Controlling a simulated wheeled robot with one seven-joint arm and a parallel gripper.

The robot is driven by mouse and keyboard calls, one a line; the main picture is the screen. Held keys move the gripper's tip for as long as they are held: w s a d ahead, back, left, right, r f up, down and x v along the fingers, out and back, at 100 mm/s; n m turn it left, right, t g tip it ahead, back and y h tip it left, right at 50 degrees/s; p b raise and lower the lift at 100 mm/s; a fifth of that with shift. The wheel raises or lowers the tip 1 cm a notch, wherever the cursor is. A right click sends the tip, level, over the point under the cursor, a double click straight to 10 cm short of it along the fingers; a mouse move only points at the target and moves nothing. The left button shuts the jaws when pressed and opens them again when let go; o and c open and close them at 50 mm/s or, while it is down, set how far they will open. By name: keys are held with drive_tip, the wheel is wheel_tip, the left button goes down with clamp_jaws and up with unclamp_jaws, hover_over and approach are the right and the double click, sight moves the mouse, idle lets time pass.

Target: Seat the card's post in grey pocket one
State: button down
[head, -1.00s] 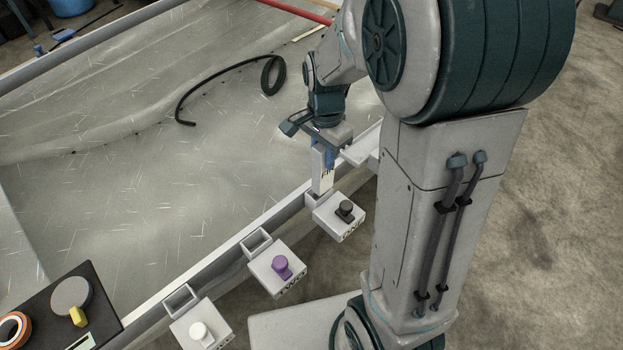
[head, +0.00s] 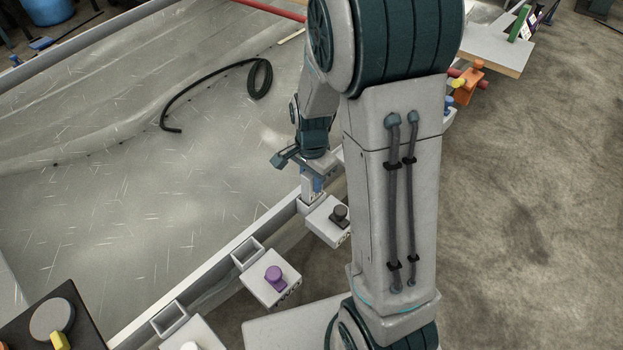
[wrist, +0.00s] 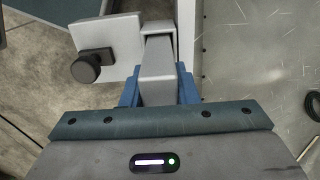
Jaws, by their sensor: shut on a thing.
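My gripper (head: 313,184) is low over the rail, beside the block with the black knob (head: 339,215). In the wrist view its blue fingers (wrist: 158,90) are shut on a light grey upright piece (wrist: 157,72), the card's post or body. The piece points down at the grey square pocket (head: 311,206) on that block. In the wrist view the pocket's rim (wrist: 158,27) shows just beyond the piece. The lower end seems to be at or inside the pocket mouth; how deep I cannot tell. The block's label is too small to read.
Along the rail (head: 215,270) stand an empty pocket with a purple knob (head: 274,275) and another empty pocket (head: 169,319). A black cable (head: 259,80) lies on the metal sheet. A dark board (head: 45,330) is at the lower left. An orange piece (head: 470,80) is at the right.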

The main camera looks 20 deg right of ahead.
drive_tip(key=shift+r, duration=0.1)
drive_tip(key=c, duration=1.1)
unclamp_jaws()
wheel_tip(320, 180, up, 11)
drive_tip(key=shift+f+p, duration=0.1)
drive_tip(key=shift+p, duration=1.15)
drive_tip(key=shift+s+r, duration=0.1)
drive_tip(key=shift+r, duration=0.6)
drive_tip(key=s+r+n, duration=0.1)
drive_tip(key=s+n, duration=0.3)
drive_tip(key=s+r+n+t, duration=0.1)
drive_tip(key=s+r+n, duration=0.1)
drive_tip(key=s+n, duration=0.2)
drive_tip(key=s+r+n, duration=0.1)
drive_tip(key=s+n, duration=0.3)
drive_tip(key=s, duration=0.1)
drive_tip(key=shift+s+r+t, duration=0.25)
drive_tip(key=shift+s+t, duration=0.1)
drive_tip(key=shift+t, duration=0.05)
